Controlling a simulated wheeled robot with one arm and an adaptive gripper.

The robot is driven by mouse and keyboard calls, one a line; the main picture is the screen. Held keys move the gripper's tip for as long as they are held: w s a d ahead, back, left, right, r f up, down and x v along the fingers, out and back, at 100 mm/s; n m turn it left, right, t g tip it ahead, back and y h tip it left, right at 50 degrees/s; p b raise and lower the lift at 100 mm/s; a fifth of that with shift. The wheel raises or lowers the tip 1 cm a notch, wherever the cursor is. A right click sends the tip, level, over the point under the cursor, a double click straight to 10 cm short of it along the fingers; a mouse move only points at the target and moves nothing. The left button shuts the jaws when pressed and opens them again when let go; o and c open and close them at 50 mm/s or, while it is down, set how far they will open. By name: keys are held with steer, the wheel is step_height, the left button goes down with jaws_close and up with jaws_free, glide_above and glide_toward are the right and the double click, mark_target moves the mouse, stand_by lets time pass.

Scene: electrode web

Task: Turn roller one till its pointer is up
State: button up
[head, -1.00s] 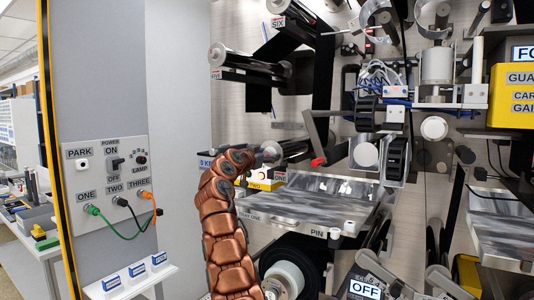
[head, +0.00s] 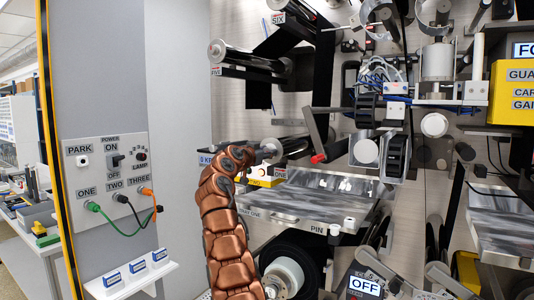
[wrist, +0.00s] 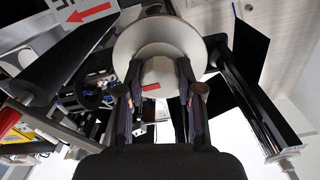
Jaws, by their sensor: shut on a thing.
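In the wrist view a roller's pale round end (wrist: 160,72) faces me, with a wide pale flange behind it. A short red mark (wrist: 151,87), which looks like its pointer, lies almost level in the picture on the left half of the end. My gripper (wrist: 161,80) has a finger on each side of this end and is shut on it. In the head view my copper-coloured arm rises to the left end of a roller (head: 270,149); the fingers are too small and covered to make out there.
A dark roller (wrist: 58,60) lies left of the gripper, below a sign with a red arrow (wrist: 90,12). Another dark roller (wrist: 265,120) is at right. In the head view, a grey plate (head: 320,190) lies below right, and a socket panel (head: 110,180) stands left.

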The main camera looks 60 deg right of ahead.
steer(key=shift+f+n+b, duration=0.15)
steer(key=shift+n+b, duration=0.15)
steer(key=shift+n, duration=0.7)
steer(key=n, duration=0.3)
steer(key=shift+w, duration=0.1)
steer(key=shift+n, duration=1.9)
steer(key=n+p, duration=0.1)
steer(key=n, duration=0.5)
steer(key=shift+r, duration=0.2)
steer(key=shift+f+n+p, duration=0.1)
steer(key=shift+n+p, duration=0.2)
steer(key=shift+n, duration=1.2)
